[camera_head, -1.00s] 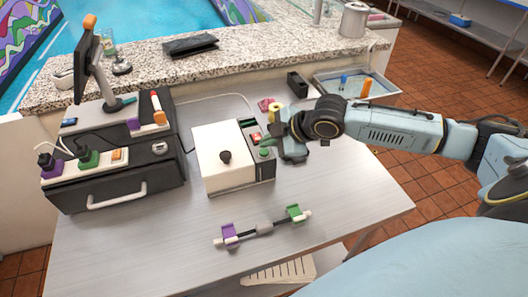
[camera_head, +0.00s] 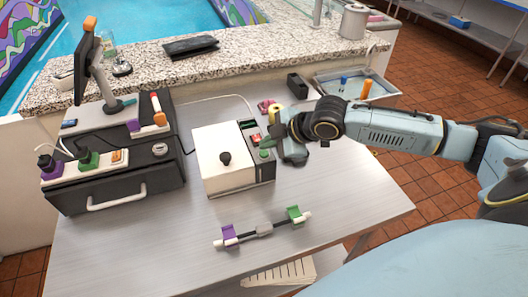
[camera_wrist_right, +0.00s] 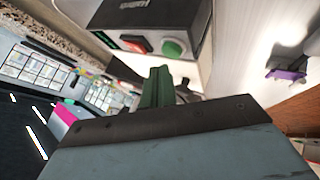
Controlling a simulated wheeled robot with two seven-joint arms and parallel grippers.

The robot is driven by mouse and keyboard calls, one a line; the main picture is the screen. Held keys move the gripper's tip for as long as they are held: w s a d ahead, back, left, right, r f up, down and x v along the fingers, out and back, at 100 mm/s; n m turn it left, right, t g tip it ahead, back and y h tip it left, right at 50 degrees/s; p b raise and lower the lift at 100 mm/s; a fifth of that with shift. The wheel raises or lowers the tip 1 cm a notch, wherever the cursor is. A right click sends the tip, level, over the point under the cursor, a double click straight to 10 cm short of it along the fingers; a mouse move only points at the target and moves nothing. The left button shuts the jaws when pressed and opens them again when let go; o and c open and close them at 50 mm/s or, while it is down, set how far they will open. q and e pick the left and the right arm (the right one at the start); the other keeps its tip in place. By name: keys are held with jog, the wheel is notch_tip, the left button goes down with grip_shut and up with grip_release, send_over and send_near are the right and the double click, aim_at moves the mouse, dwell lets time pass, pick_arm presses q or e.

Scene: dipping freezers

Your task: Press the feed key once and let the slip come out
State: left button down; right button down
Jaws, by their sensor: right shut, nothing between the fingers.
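The white printer-like box (camera_head: 218,172) with a black knob stands on the steel table. Its dark front strip bears a red key (camera_head: 256,138) and a round green key (camera_head: 264,154). Both the red key (camera_wrist_right: 135,42) and the green key (camera_wrist_right: 174,48) show in the right wrist view. I cannot read which is the feed key. My right gripper (camera_head: 268,144) is shut and empty, its green fingertips (camera_wrist_right: 158,82) close to the keys. I cannot tell whether they touch. I see no slip clearly coming out. My left gripper is out of view.
A black cash drawer (camera_head: 125,180) with a screen and plug strip stands at left. A bar with purple and green clips (camera_head: 264,229) lies in front on the table. Yellow and pink rolls (camera_head: 273,107) sit behind the gripper. A granite counter (camera_head: 240,60) runs along the back.

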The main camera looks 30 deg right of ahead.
aim_at(268, 154)
jog(key=shift+f, duration=0.1)
dwell(0.7)
jog(key=shift+f, duration=0.3)
jog(key=shift+f, duration=0.5)
dwell(0.7)
jog(key=shift+r+p, duration=0.85)
jog(key=shift+p, duration=0.35)
notch_tip(268, 154, up, 5)
jog(key=p, duration=0.5)
jog(key=shift+r+p, duration=0.1)
jog(key=shift+p, duration=0.2)
